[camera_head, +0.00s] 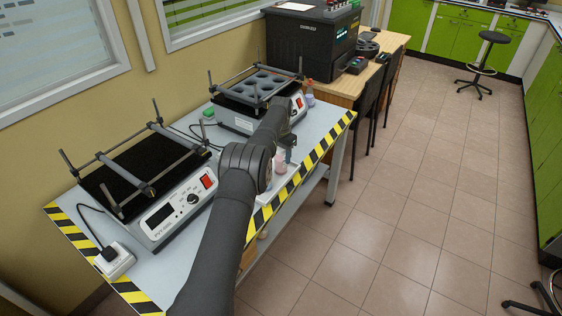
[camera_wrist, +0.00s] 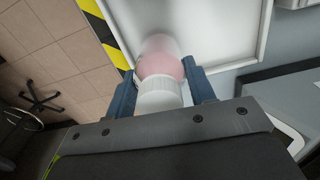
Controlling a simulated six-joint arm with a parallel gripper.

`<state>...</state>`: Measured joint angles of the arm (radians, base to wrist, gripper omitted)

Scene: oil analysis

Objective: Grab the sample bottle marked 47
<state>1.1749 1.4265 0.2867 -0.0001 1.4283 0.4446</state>
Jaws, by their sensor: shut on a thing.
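A sample bottle with a white cap and pink contents (camera_wrist: 160,62) is between the two blue fingers of my gripper (camera_wrist: 159,72) in the wrist view. The fingers are shut on it, one on each side. No number can be read on it, so I cannot tell whether it is marked 47. In the head view a small pink bottle (camera_head: 280,161) shows just under my gripper (camera_head: 288,154), partly hidden by my arm. A white tray (camera_wrist: 222,35) lies beneath the bottle in the wrist view. I cannot tell whether the bottle touches the tray.
Two shakers with bar frames, one near (camera_head: 165,210) and one far (camera_head: 238,122), stand on the table beside my arm. A spray bottle (camera_head: 310,95) and a green-capped container (camera_head: 208,115) stand near the far shaker. The table's striped edge (camera_head: 310,160) borders open floor.

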